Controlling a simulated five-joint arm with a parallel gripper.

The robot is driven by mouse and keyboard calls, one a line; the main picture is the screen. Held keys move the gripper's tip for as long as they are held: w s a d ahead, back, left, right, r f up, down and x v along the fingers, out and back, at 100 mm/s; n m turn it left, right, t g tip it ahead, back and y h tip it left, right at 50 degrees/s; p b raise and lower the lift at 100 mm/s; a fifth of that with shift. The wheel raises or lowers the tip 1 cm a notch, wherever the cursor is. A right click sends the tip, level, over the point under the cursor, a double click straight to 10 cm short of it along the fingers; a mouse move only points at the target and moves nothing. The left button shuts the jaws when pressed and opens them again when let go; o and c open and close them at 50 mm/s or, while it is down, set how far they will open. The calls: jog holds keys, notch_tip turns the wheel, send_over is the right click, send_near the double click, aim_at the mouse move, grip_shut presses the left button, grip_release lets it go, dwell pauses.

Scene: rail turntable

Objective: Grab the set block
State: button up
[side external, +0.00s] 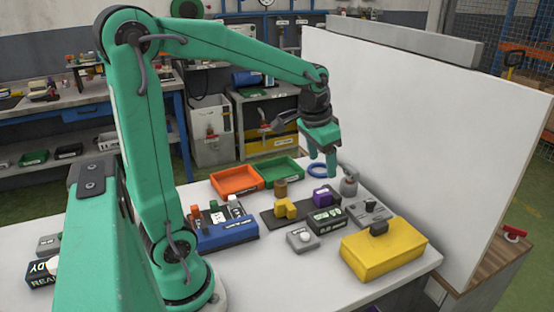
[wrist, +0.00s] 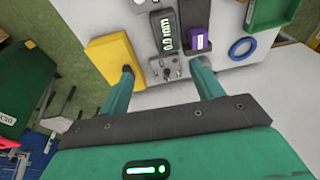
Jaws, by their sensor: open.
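My gripper (side external: 322,163) is open and empty, pointing down above the white table. In the wrist view its two fingers (wrist: 165,76) stand wide apart, with a grey switch unit between them in the picture. A purple block (side external: 323,197) with a white label sits on a dark rail plate; it also shows in the wrist view (wrist: 202,38), beyond the right finger. A stepped yellow block (side external: 285,208) sits on the same dark plate. The labels are too small to read, so I cannot tell which block is the set block.
A black display box (side external: 326,220), the grey switch unit (side external: 371,212) and a large yellow box with a black knob (side external: 385,250) stand near the right. A blue ring (wrist: 243,48), orange tray (side external: 236,181) and green tray (side external: 278,170) lie behind. A white panel (side external: 430,130) bounds the right.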

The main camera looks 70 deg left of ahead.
jog(key=w+a+f+g, duration=0.1)
jog(key=w+a+f, duration=0.4)
jog(key=g, duration=0.1)
send_over(323, 191)
jog(key=s+d, duration=0.1)
jog(key=shift+h, duration=0.3)
notch_tip(323, 191, down, 6)
jog(key=shift+f, duration=0.25)
jog(key=shift+w+a+f+g, duration=0.15)
jog(key=shift+a+f+g, duration=0.2)
jog(key=shift+f, duration=0.2)
jog(key=shift+w+a+f, duration=0.1)
jog(key=shift+w+f, duration=0.05)
jog(key=shift+f, duration=1.8)
jog(key=shift+w+a+f, duration=0.1)
jog(key=shift+w+f, duration=0.05)
jog(key=shift+f, duration=1.8)
jog(key=c, duration=1.4)
jog(key=shift+r, duration=0.1)
jog(key=shift+r, duration=5)
